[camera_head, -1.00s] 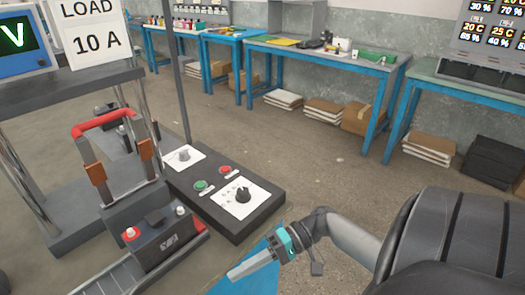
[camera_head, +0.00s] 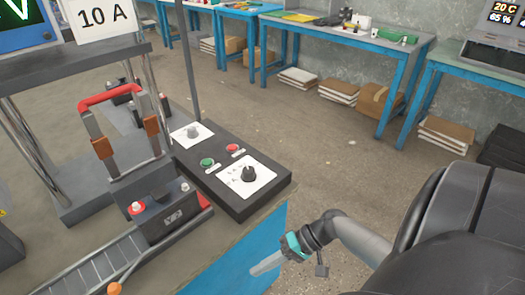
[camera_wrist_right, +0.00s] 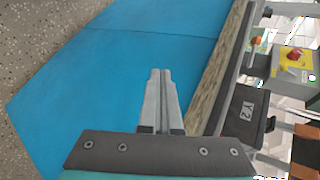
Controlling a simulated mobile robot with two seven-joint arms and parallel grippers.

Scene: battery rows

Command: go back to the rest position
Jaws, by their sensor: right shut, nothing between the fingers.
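My right gripper (camera_head: 267,264) shows in the head view at the lower middle, in front of the blue side panel (camera_head: 245,250) of the bench. Its fingers are together with nothing between them. The right wrist view shows the same shut gripper (camera_wrist_right: 160,75) from behind, with the blue panel (camera_wrist_right: 130,45) beyond its fingertips. The gripper is apart from the control box and the battery. My left gripper is not in the head view.
A black control box (camera_head: 232,178) with a dial and two buttons stands near the bench edge. A battery (camera_head: 172,212) sits by a roller track (camera_head: 100,268), below a red-handled clamp frame (camera_head: 97,99). Blue tables (camera_head: 340,42) stand behind; the floor (camera_head: 310,140) between is clear.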

